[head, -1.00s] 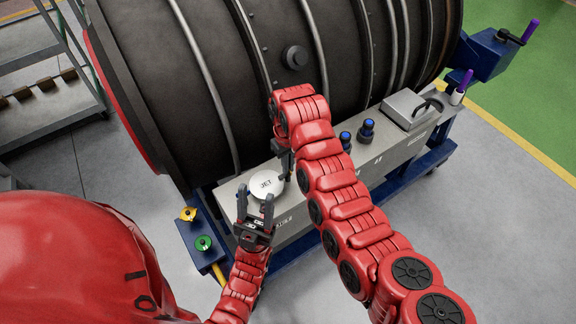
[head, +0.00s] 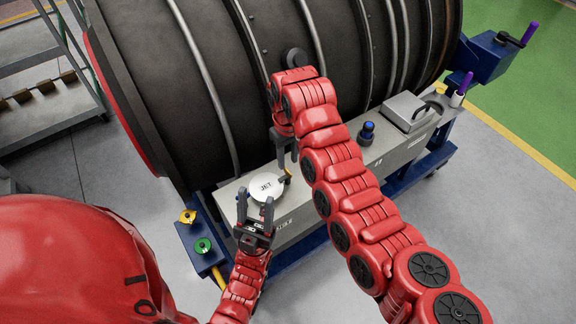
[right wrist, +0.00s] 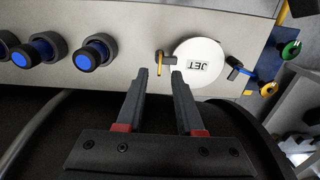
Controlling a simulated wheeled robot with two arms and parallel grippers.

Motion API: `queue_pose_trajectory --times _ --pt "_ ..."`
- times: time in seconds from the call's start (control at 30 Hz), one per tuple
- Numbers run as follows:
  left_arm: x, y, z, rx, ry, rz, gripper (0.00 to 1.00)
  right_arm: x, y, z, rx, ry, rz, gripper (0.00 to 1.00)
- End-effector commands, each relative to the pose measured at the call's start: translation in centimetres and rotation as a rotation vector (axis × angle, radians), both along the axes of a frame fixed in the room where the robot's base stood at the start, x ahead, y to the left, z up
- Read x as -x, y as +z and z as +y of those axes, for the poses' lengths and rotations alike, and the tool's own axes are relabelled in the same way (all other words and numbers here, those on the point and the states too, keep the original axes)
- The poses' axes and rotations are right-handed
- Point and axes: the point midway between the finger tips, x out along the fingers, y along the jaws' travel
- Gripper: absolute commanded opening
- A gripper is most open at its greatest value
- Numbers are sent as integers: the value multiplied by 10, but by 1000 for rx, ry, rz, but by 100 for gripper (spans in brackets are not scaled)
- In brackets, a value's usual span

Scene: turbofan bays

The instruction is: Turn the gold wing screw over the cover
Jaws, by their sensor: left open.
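The white round cover marked JET (head: 266,187) lies on the grey panel; it also shows in the right wrist view (right wrist: 199,66). The gold wing screw (right wrist: 160,65) is at the cover's left edge there, a short arm reaching toward the cover. In the head view it is small, at the cover's right edge (head: 286,179). My right gripper (right wrist: 160,72) is open and empty, its fingertips just short of the screw on both sides, not visibly touching it. My left gripper (head: 255,211) is open and empty, in front of the cover's near edge.
A blue-tipped wing screw (right wrist: 238,70) sits at the cover's other edge. Blue knobs (right wrist: 87,58) stand along the panel. A blue shelf (head: 205,259) carries yellow and green wing pieces. The dark engine casing (head: 150,80) rises behind the panel.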

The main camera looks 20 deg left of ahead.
Motion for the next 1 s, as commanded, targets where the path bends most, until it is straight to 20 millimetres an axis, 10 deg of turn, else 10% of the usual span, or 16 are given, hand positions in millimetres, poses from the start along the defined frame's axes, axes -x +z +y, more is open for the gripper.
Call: queue_pose_trajectory --times 0.53,1.0 --pt "0 -10 0 0 0 0 50 -1 101 -1 5 -1 -5 36" --pt "0 -13 0 0 0 0 50 0 126 -1 3 0 0 36"
